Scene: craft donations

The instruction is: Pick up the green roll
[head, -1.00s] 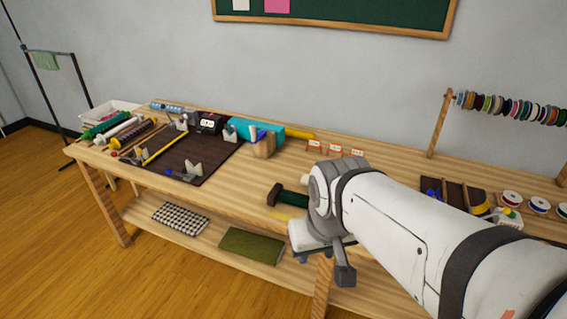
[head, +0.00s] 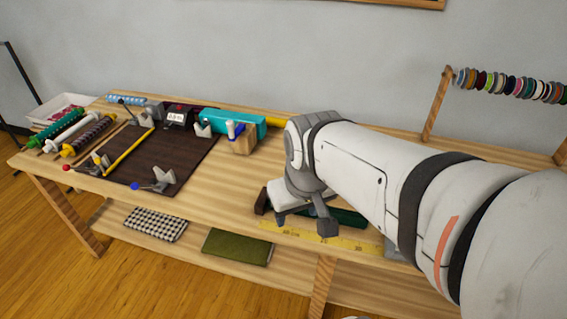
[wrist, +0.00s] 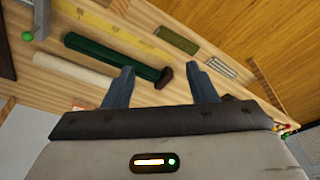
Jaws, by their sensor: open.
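A dark green roll (head: 347,217) with a brown end lies near the front edge of the wooden table, partly hidden by my arm. In the wrist view the dark green roll (wrist: 112,57) lies slantwise, and its brown end (wrist: 165,76) shows between my fingers. My gripper (wrist: 161,68) is open and empty, its fingers on either side of that end; height and contact are unclear. In the head view my gripper (head: 303,212) is over the roll. A teal-green roll (head: 64,129) also lies among other rolls at the table's far left.
A cream roll (wrist: 70,72) lies beside the dark green one. A yellow measuring tape (head: 325,238) runs along the front edge. A dark brown mat (head: 150,165) with clamps is to the left. Folded cloths, one olive (head: 238,246), lie on the lower shelf.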

